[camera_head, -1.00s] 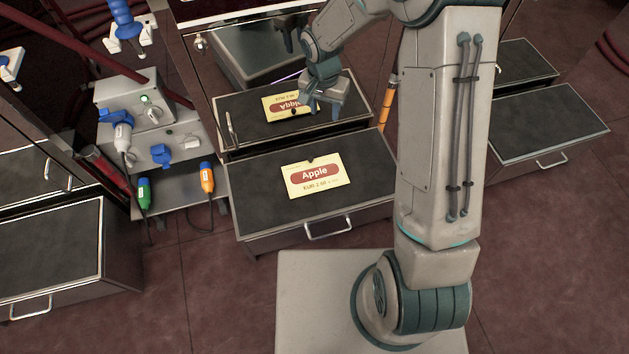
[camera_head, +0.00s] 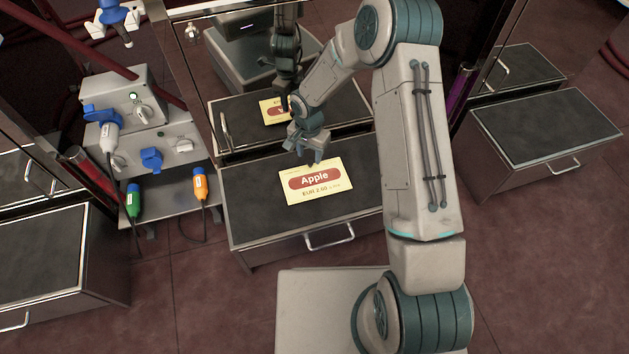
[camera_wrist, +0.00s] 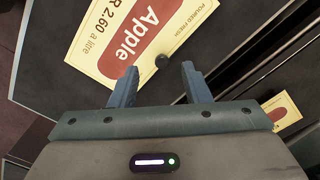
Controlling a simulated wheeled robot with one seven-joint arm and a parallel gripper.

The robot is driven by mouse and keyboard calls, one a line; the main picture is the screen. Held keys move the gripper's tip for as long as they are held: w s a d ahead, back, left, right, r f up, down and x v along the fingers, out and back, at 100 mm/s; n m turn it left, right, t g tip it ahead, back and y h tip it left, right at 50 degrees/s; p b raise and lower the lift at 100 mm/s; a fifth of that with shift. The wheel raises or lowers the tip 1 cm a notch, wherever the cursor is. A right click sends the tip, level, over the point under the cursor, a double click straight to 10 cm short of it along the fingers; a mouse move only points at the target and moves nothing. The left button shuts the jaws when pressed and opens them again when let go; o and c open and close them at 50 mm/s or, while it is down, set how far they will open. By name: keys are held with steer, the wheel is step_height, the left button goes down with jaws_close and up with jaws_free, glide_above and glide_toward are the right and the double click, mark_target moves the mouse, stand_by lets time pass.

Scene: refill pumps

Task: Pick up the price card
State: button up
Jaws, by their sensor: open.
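The price card (camera_head: 318,184) is pale yellow with a red oval reading "Apple" and a EUR 2.60 price. It lies on the dark top of the middle drawer unit (camera_head: 250,226). My gripper (camera_head: 312,160) is at the card's far edge in the head view. In the wrist view its two fingers (camera_wrist: 158,85) are open and apart, pointing toward that edge, with nothing held between them. Whether the fingertips touch the card cannot be told.
A mirror-like panel behind the drawer reflects the card (camera_head: 272,110) and my arm. Grey socket boxes with blue plugs (camera_head: 150,158) and green (camera_head: 133,202) and orange (camera_head: 200,184) connectors stand at left. Another drawer unit (camera_head: 545,115) is at right.

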mark_target(310, 163)
steer(key=f, duration=0.1)
steer(key=f+b, duration=0.1)
steer(key=f, duration=0.1)
steer(key=f+b, duration=0.1)
steer(key=f, duration=0.1)
steer(key=shift+w, duration=0.3)
steer(key=shift+c, duration=0.3)
steer(key=c, duration=0.8)
steer(key=shift+c, duration=0.2)
steer(key=shift+r, duration=0.1)
